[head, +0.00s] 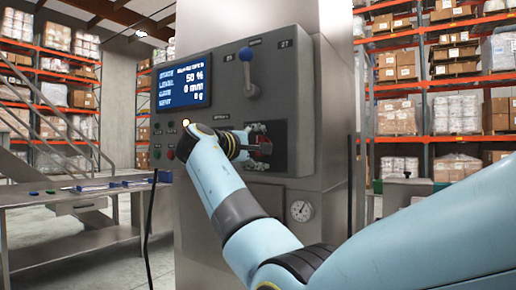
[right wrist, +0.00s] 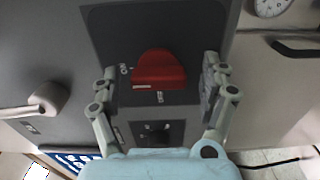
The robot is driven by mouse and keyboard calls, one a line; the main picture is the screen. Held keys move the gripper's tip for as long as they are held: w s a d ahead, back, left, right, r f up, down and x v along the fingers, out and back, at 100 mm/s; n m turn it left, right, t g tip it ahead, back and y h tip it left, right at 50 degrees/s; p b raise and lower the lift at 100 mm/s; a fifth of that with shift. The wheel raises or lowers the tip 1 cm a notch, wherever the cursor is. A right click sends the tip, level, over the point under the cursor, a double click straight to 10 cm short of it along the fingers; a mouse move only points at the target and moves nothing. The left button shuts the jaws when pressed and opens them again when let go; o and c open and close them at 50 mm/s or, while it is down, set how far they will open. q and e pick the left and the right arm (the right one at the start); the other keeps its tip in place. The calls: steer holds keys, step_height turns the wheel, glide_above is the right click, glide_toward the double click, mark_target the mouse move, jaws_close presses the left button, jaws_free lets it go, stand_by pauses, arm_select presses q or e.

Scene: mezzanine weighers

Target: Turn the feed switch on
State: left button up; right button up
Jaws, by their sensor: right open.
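The red switch knob (right wrist: 158,70) sits on a dark plate on the grey machine panel. A small white mark shows at the knob's lower left edge. My right gripper (right wrist: 160,82) is open, with one finger on each side of the knob. Gaps show between the fingers and the knob. In the head view my right gripper (head: 258,145) is at the panel and hides most of the switch. My left gripper is out of view.
A lever with a blue ball (head: 246,54) stands above the switch, and a lit screen (head: 182,80) is to its left. Small push-buttons (head: 170,154) lie below the screen. A round gauge (head: 301,210) is below right. A steel bench (head: 60,196) stands at left.

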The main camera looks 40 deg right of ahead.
steer(key=shift+a, duration=0.1)
steer(key=v, duration=0.7)
steer(key=shift+s+a, duration=0.1)
